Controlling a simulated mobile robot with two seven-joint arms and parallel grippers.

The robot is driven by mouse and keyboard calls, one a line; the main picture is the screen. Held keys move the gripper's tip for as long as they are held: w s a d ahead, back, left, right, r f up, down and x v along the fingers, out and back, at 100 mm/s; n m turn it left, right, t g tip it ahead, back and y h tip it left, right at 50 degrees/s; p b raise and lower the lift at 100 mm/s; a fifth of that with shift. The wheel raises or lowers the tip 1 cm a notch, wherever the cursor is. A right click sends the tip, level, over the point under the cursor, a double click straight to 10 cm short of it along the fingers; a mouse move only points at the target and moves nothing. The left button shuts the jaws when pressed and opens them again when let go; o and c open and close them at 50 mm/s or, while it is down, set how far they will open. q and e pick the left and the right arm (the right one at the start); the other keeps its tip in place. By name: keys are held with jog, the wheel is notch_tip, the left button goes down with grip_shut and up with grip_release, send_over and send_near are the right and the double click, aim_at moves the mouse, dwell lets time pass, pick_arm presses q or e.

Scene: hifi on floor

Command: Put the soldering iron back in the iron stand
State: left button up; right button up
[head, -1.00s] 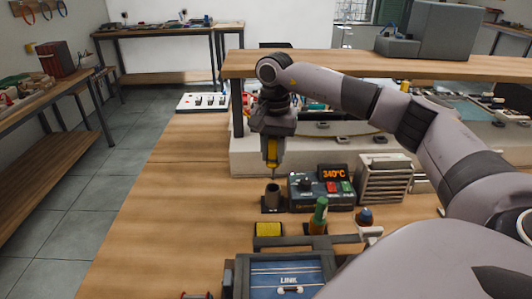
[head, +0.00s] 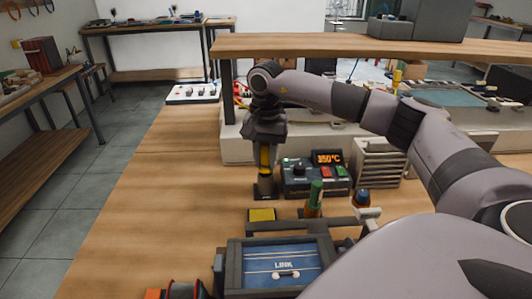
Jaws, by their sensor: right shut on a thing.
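The soldering iron (head: 265,158) has a yellow and dark handle and points straight down. My right gripper (head: 265,146) is shut on it from above. The iron stand (head: 265,187), a small dark upright cup on a base, is directly below. The lower end of the iron is at the cup's mouth and appears to be inside it; its tip is hidden. I cannot tell how deep it sits. My left gripper is not in view.
The soldering station (head: 300,180) with a lit display is right of the stand. A wooden shelf (head: 350,46) spans behind. Bare bench (head: 170,200) lies left.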

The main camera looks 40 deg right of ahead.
jog(key=shift+f, duration=0.3)
jog(key=o, duration=1.6)
jog(key=shift+c, duration=0.2)
jog(key=shift+r, duration=0.15)
notch_tip(320, 180, up, 7)
jog(key=p, duration=0.6)
